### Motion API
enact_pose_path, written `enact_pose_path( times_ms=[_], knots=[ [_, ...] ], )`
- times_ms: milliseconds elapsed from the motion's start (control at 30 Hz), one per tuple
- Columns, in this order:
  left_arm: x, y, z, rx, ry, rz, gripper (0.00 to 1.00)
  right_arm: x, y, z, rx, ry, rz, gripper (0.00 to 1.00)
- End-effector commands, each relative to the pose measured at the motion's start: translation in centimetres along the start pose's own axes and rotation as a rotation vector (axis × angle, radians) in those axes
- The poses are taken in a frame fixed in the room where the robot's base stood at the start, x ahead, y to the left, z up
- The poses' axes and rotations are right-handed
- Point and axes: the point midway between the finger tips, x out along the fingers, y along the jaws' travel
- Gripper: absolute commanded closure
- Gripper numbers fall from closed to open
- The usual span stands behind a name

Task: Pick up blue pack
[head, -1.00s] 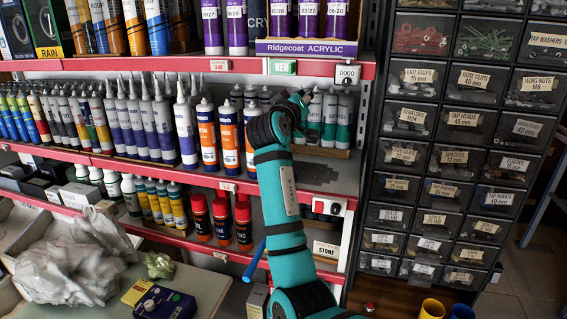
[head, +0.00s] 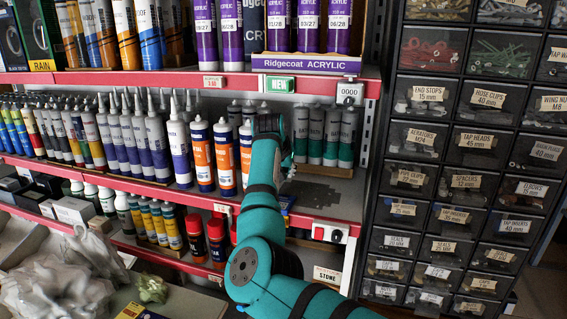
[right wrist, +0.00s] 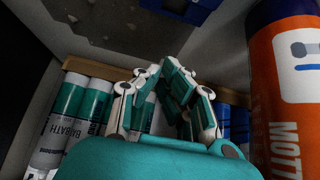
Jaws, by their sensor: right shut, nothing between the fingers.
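A blue pack (head: 287,204) shows only partly past my right arm, near the front edge of the middle shelf in the head view. A blue piece (right wrist: 180,7), probably the same pack, is cut by the top edge of the right wrist view, on the stained grey shelf surface. My right gripper (right wrist: 166,66) is shut and empty, its fingertips together, apart from that blue piece. In the head view its fingers are mostly hidden by the arm, between the orange tubes and the teal tubes. My left gripper is not in view.
Orange-and-white tubes (head: 202,155) stand close to the left of my arm; one (right wrist: 287,95) is very near the gripper. Teal-and-grey tubes (head: 332,135) stand in a wooden holder at right. The upper shelf (head: 210,82) is overhead. Small drawers (head: 415,143) fill the right.

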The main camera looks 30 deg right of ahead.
Motion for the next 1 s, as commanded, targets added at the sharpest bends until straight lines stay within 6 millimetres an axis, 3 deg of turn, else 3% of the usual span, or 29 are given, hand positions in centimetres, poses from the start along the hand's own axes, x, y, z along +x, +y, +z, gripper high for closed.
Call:
enact_pose_path(
  times_ms=[267,633,1000],
  knots=[
    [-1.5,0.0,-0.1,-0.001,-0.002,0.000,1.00,4.3,0.0,-0.1,-0.002,0.000,0.000,1.00],
    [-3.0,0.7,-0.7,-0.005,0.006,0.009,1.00,1.9,0.0,2.7,-0.001,0.002,-0.001,1.00],
    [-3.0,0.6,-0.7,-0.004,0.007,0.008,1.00,1.6,0.1,3.1,-0.001,0.003,0.000,1.00]
  ],
)
